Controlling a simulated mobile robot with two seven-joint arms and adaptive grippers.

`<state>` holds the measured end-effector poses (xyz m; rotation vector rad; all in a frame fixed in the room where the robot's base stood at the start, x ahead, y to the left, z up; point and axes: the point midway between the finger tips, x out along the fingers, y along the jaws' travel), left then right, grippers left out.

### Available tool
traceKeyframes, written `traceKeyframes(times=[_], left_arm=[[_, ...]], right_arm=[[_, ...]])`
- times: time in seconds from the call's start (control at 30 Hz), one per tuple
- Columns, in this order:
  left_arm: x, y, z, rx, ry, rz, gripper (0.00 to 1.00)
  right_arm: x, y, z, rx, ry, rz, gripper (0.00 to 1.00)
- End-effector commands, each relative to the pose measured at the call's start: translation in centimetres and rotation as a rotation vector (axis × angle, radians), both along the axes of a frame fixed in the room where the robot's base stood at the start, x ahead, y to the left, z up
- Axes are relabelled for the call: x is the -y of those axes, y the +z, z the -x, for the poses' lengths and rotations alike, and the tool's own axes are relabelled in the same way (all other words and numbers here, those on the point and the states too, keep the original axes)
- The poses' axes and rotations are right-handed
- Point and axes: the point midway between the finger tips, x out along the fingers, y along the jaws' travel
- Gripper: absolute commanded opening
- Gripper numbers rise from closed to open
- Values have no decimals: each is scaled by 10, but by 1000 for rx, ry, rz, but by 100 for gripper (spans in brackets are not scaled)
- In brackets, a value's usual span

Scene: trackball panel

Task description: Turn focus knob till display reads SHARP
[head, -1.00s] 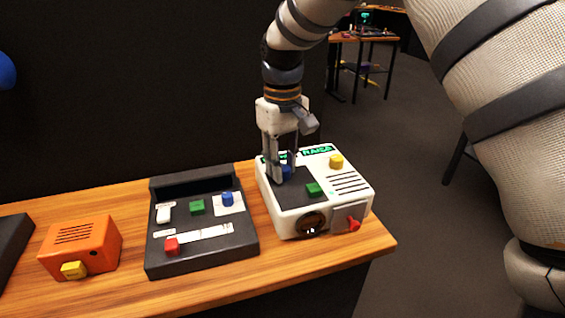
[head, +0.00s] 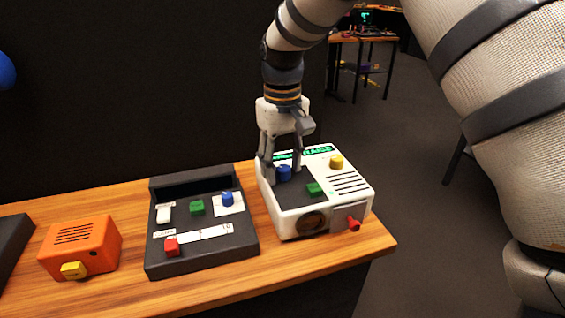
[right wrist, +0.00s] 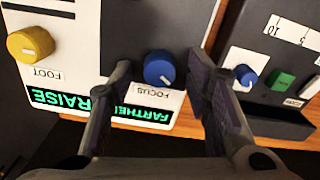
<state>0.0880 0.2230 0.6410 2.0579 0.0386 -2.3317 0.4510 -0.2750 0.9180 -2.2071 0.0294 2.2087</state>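The blue focus knob (head: 284,173) stands on top of the white panel box (head: 290,222), near its back left. In the right wrist view the knob (right wrist: 159,68) has a pale pointer line and the label FOCUS. The green display beside it (right wrist: 140,115) reads FARTHER, its end partly covered by a finger. My right gripper (head: 282,176) is open, with its fingers on either side of the knob and gaps visible in the right wrist view (right wrist: 160,76). My left gripper is not in view.
The box also has a yellow FOOT knob (head: 336,162) with a display reading RAISE, a green button (head: 314,189) and a red knob (head: 353,223). A dark control panel (head: 160,258) and an orange box (head: 100,240) stand to the left on the wooden table.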

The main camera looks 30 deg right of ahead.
Motion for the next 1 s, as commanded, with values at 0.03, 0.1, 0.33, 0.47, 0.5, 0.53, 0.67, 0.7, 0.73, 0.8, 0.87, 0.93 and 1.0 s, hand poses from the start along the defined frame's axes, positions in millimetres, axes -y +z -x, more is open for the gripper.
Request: traceKeyframes(times=[0.03, 0.1, 0.33, 0.47, 0.5, 0.53, 0.67, 0.7, 0.73, 0.8, 0.87, 0.93, 1.0], left_arm=[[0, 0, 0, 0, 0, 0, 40], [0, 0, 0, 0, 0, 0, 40], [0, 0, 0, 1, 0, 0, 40], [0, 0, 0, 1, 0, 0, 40], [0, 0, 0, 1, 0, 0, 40], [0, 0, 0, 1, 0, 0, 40], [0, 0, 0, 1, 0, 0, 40], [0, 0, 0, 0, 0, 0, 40], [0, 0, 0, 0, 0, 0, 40], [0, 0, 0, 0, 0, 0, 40], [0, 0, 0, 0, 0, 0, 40], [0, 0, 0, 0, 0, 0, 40], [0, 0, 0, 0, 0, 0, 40]], right_arm=[[0, 0, 0, 0, 0, 0, 44], [0, 1, 0, 1, 0, 0, 44], [0, 41, -1, 7, 1, 0, 44], [0, 76, -1, 7, 1, 0, 44], [0, 86, -1, 7, 1, 0, 44], [0, 93, -1, 5, 1, 0, 44], [0, 113, -1, 3, 1, 0, 44], [0, 116, 0, 1, 0, 0, 44], [0, 118, 0, 1, 0, 0, 44], [0, 120, 0, 0, 0, 0, 44], [0, 121, 0, 0, 0, 0, 44], [0, 121, 0, 0, 0, 0, 44], [0, 120, 0, 0, 0, 0, 44]])
